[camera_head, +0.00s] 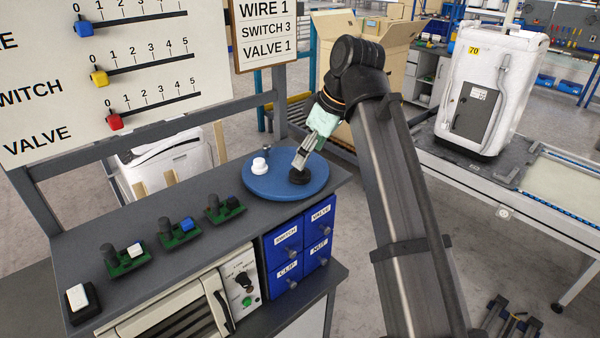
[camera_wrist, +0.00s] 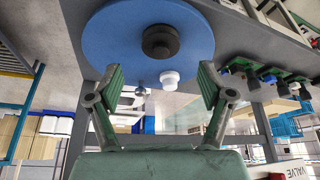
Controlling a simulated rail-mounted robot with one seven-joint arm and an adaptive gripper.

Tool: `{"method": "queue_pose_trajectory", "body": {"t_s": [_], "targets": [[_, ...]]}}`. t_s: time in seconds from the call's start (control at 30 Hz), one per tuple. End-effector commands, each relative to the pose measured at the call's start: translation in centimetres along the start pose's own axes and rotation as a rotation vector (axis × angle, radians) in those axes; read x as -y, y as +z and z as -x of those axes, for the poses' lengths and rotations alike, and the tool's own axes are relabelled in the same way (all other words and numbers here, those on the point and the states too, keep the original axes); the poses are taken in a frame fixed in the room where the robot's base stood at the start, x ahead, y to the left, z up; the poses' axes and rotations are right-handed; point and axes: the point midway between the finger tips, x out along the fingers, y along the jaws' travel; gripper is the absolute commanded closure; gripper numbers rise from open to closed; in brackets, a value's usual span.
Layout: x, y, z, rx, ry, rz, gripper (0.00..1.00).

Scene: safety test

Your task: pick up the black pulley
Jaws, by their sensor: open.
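The black pulley (camera_head: 299,177) sits on the right front part of a round blue disc (camera_head: 262,187) on the workbench. In the wrist view the black pulley (camera_wrist: 160,42) lies flat on the blue disc (camera_wrist: 105,35), beyond the fingertips and centred between them. My gripper (camera_head: 301,161) is above the disc, pointing down close over the pulley; from the head view I cannot tell if it touches. In the wrist view my gripper (camera_wrist: 160,80) is open, with nothing between its fingers.
A white knob-shaped part (camera_head: 260,165) and a small grey part (camera_head: 267,150) also stand on the disc. Several green boards (camera_head: 178,233) line the bench to the left. Blue drawers (camera_head: 285,257) are below the disc. A sign board (camera_head: 110,70) rises behind.

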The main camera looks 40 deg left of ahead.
Motion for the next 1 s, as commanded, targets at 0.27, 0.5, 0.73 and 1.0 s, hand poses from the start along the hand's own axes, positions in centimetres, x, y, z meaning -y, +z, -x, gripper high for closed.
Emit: {"method": "queue_pose_trajectory", "body": {"t_s": [0.27, 0.5, 0.73, 1.0], "targets": [[0.2, 0.2, -2.1, 0.002, -0.002, 0.000, 0.20], [0.2, 0.2, -4.8, 0.002, -0.002, 0.001, 0.20], [0.1, 0.2, -5.1, 0.000, 0.000, 0.001, 0.20], [0.1, 0.2, -5.1, 0.001, 0.000, 0.000, 0.79]]}}
